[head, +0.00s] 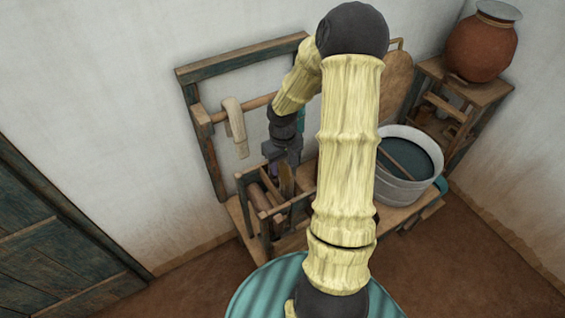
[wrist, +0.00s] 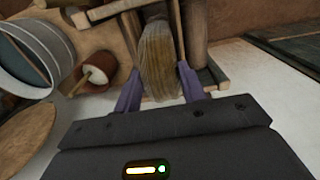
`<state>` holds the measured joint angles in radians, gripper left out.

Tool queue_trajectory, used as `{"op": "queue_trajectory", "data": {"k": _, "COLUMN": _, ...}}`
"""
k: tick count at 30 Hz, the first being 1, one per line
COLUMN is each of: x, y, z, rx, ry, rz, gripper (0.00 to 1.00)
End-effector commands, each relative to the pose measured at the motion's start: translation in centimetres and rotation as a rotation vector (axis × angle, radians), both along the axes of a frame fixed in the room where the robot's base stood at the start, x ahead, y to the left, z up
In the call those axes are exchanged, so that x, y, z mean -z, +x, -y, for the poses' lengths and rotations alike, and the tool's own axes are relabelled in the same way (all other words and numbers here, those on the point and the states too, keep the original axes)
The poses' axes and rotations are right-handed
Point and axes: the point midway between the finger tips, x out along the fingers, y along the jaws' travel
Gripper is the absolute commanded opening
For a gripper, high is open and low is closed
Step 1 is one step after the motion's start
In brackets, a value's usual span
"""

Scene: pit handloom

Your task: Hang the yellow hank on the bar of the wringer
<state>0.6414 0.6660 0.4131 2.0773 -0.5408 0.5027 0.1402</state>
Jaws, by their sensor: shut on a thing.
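My gripper (wrist: 160,91) is shut on the yellow hank (wrist: 158,55); its two purple fingers press the strands from either side. In the head view the hank (head: 287,182) is a small strip below my gripper (head: 281,168), partly hidden by my arm. It is just above or beside a low wooden frame with a roller (head: 258,198), which looks like the wringer. I cannot tell whether the hank touches it. A wall frame (head: 205,150) has a horizontal bar (head: 258,101), with a pale hank (head: 236,122) hanging over it.
A metal tub (head: 412,190) of dark liquid stands right of my arm, also at left in the wrist view (wrist: 15,78). A brown pot (head: 482,50) stands on a wooden stand (head: 490,92). A striped round surface (head: 258,291) is in front. A dark door (head: 50,240) is left.

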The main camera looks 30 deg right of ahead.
Motion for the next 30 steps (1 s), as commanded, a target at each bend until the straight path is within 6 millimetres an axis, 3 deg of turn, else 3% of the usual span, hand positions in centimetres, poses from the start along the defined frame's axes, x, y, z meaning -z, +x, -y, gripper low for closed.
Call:
{"op": "queue_trajectory", "data": {"k": 12, "x": 3.3, "y": 0.0, "z": 0.1, "rx": 0.001, "ry": -0.001, "rz": -0.001, "gripper": 0.21}}
{"op": "queue_trajectory", "data": {"k": 24, "x": 3.4, "y": 0.0, "z": 0.1, "rx": 0.001, "ry": -0.001, "rz": 0.000, "gripper": 0.21}}
{"op": "queue_trajectory", "data": {"k": 25, "x": 3.4, "y": 0.0, "z": 0.1, "rx": 0.001, "ry": -0.001, "rz": 0.000, "gripper": 0.47}}
{"op": "queue_trajectory", "data": {"k": 28, "x": 3.4, "y": 0.0, "z": 0.1, "rx": 0.001, "ry": -0.001, "rz": 0.000, "gripper": 0.66}}
{"op": "queue_trajectory", "data": {"k": 30, "x": 3.4, "y": 0.0, "z": 0.1, "rx": 0.001, "ry": -0.001, "rz": 0.000, "gripper": 0.66}}
